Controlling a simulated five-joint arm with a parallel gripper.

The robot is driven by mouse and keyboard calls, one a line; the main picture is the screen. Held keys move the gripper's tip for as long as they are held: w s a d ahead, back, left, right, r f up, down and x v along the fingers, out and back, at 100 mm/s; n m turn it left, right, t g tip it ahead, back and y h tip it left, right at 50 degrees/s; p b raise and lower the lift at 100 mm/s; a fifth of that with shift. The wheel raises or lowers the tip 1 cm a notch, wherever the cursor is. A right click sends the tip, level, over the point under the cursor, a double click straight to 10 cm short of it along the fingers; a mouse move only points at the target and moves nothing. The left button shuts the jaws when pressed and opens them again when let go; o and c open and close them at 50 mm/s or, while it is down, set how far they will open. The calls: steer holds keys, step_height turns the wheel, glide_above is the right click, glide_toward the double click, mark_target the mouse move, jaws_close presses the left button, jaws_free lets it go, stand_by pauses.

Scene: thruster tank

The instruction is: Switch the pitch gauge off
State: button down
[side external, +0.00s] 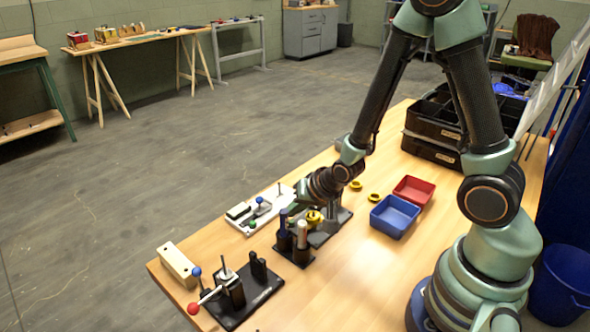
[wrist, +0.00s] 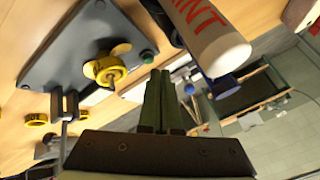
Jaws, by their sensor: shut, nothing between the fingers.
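My gripper (wrist: 160,84) has its green fingers shut together, with nothing between them. A yellow propeller (wrist: 107,66) stands on a dark grey plate (wrist: 70,45) left of the fingers in the wrist view. The propeller also shows in the side view (side external: 314,217), close to the gripper.
A white tube with red lettering (wrist: 220,48) is close to the right of my fingers. Its dark holder (side external: 294,250) stands in front of the gripper. A black fixture (side external: 245,298) with ball-ended levers, a beige block (side external: 178,266), and blue (side external: 395,217) and red (side external: 414,190) trays share the table.

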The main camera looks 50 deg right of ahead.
steer(key=shift+r, duration=3)
steer(key=s+r+n+g, duration=0.1)
steer(key=s+r+n, duration=0.7)
steer(key=r, duration=0.7)
steer(key=shift+s+d+r+g, duration=0.2)
steer(key=shift+s+g, duration=0.2)
steer(key=shift+s, duration=0.7)
